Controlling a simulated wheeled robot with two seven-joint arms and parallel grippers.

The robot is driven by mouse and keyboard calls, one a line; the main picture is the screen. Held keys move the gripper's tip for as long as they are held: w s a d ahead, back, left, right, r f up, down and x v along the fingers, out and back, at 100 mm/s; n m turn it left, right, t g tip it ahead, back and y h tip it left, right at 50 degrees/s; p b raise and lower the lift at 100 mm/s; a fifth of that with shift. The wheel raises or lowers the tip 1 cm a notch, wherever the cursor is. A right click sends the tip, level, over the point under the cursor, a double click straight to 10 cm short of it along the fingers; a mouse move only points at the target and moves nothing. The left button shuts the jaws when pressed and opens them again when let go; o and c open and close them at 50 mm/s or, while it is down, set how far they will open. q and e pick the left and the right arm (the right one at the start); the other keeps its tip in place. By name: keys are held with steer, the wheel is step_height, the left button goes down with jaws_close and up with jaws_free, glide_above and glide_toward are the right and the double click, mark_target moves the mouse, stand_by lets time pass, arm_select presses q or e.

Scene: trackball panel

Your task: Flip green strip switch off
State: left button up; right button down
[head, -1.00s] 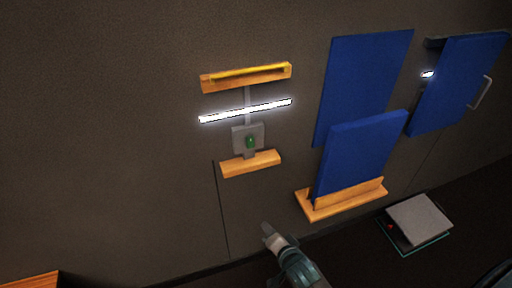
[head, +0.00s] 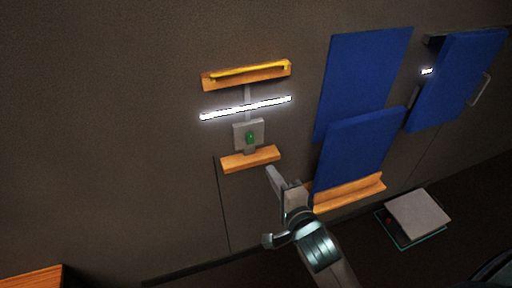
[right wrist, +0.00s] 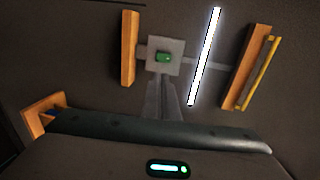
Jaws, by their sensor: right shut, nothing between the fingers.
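The green switch (head: 251,137) sits on a grey plate (head: 240,131) on the dark wall, just below a lit white light strip (head: 246,109). In the right wrist view the green switch (right wrist: 163,58) shows on its plate, with the glowing strip (right wrist: 204,58) beside it. My right gripper (head: 272,172) is shut and empty, below and to the right of the switch, apart from it. In the right wrist view its fingers (right wrist: 163,88) point toward the switch plate. My left gripper is not in view.
A wooden ledge (head: 250,160) juts out below the switch, and a wooden holder (head: 247,76) is above the strip. Blue panels (head: 362,152) stand to the right, over a wooden base (head: 350,192). A grey box (head: 418,215) lies at lower right.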

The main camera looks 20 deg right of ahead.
steer(key=p, duration=0.4)
glide_toward(252, 142)
steer(key=w, duration=0.5)
steer(key=shift+f, duration=0.2)
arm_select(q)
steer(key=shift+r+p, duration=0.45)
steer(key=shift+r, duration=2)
arm_select(e)
steer(key=shift+w+a+f, duration=0.15)
steer(key=shift+w+f, duration=0.1)
steer(key=shift+w, duration=0.4)
